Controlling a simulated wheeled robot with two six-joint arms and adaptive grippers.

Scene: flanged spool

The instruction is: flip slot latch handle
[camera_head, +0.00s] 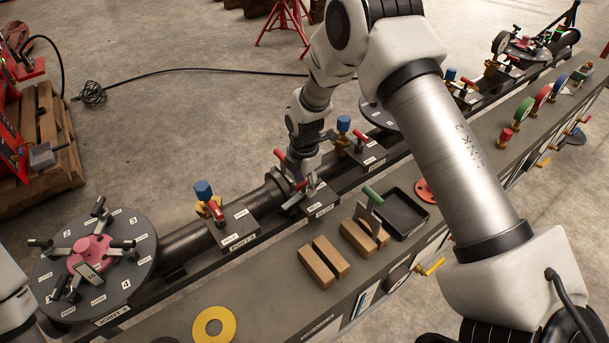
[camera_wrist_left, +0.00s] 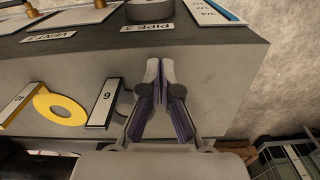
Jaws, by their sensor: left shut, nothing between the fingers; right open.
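A dark round flange (camera_head: 140,222) with numbered labels lies at the near left end of the pipe. Several latch handles (camera_head: 122,244) with black grips sit around its rim, and a pink hub (camera_head: 92,250) is at its centre. I cannot tell which latch the task means. My right gripper (camera_head: 300,178) points down over the pipe (camera_head: 195,240) by a small valve block; its fingers are small and partly hidden, and any contact is unclear. The flange is not identifiable there.
On the bench are wooden blocks (camera_head: 318,266), a black tray (camera_head: 404,214), a yellow ring (camera_head: 214,325) and red-handled valves (camera_head: 215,208).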

